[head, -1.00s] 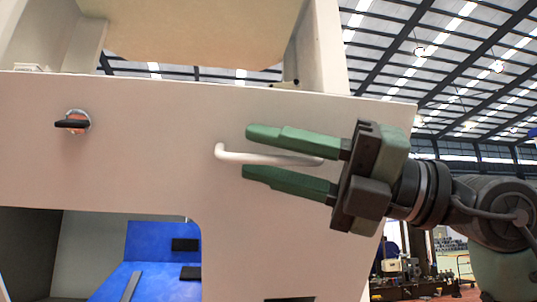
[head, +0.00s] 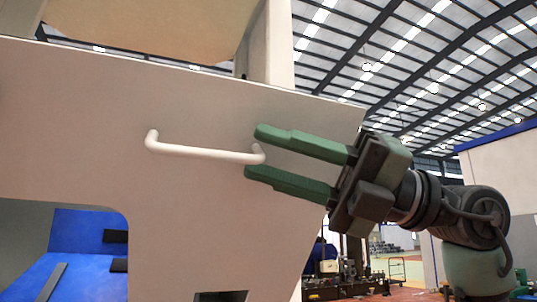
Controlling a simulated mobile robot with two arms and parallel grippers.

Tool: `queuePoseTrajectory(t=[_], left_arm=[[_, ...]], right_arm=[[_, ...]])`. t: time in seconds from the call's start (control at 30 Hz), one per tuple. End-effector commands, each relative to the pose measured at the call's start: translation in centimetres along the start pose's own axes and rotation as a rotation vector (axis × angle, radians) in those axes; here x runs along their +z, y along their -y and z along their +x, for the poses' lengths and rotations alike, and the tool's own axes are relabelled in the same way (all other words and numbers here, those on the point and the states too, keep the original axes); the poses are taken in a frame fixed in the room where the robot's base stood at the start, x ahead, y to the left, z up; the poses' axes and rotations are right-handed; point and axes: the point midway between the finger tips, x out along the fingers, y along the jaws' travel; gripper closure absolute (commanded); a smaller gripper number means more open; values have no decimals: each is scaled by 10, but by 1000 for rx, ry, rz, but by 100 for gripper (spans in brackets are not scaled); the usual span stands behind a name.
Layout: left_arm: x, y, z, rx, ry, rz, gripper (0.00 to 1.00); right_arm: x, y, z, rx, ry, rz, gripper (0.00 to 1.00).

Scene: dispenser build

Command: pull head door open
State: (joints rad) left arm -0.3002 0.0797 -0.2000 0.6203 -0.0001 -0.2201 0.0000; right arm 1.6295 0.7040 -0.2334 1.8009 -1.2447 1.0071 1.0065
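The head door is a large pale panel (head: 80,120) that fills the left and middle of the head view. A white bar handle (head: 200,153) is fixed to it, running nearly level. My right gripper (head: 252,152) comes in from the right with its green fingers apart. Its fingertips lie at the handle's right end, one above and one below it in the picture. The fingers are not closed on the bar; whether they touch it cannot be told. My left gripper is not in view.
Below the panel at lower left is an opening with a blue interior (head: 80,235). A dark slot (head: 222,296) shows at the panel's bottom edge. To the right is an open hall with distant equipment and a white wall with a blue top (head: 500,175).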

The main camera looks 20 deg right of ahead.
Motion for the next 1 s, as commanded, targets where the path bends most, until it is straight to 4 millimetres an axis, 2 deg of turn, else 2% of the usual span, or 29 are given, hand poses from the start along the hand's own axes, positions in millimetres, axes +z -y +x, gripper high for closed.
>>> queuePoseTrajectory(t=[1.0], left_arm=[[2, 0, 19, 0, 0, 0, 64]], right_arm=[[2, 4, -73, -1, 8, 0, 68]])
